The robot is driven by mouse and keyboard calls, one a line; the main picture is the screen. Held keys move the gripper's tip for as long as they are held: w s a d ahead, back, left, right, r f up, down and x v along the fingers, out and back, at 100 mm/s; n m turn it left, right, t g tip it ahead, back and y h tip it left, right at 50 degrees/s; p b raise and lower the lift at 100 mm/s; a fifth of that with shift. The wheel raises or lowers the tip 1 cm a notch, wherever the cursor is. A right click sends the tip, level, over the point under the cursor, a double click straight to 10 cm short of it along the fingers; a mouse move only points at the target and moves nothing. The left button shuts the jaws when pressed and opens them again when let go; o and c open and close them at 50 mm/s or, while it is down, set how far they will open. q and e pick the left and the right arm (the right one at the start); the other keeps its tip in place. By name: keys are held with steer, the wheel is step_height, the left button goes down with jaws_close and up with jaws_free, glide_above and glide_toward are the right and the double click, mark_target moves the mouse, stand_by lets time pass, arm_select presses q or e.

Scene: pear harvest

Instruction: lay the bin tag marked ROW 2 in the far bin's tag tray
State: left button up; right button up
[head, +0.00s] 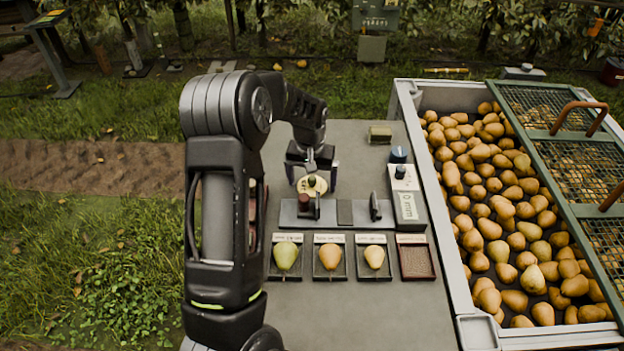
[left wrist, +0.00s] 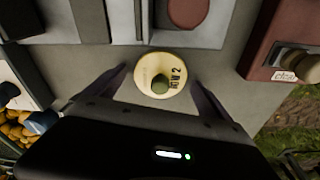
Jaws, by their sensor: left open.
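The bin tag (head: 312,187) is a round cream disc with a dark knob, on the grey table behind the gauge. In the left wrist view the tag (left wrist: 146,70) shows the lettering, partly covered by its knob and reading like ROW 2. My left gripper (head: 312,176) is open above the tag. In the left wrist view the fingers of the gripper (left wrist: 160,84) stand on either side of the disc, apart from it. A large bin (head: 405,95) of pears stands at the right. I cannot tell which part is the far bin's tag tray. My right gripper is out of view.
The gauge (head: 345,212) with upright jaws and a 0 mm display (head: 408,207) lies just in front of the tag. Several small trays, three with pears (head: 330,256), line the table. A green mesh lid (head: 552,135) covers part of the bin. The table's front is clear.

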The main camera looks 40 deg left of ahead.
mark_target(311, 190)
arm_select(q)
step_height(311, 190, up, 12)
steer(key=s+p, duration=0.1)
steer(key=p, duration=0.7)
steer(key=shift+s+d+r, duration=0.15)
steer(key=shift+d, duration=0.15)
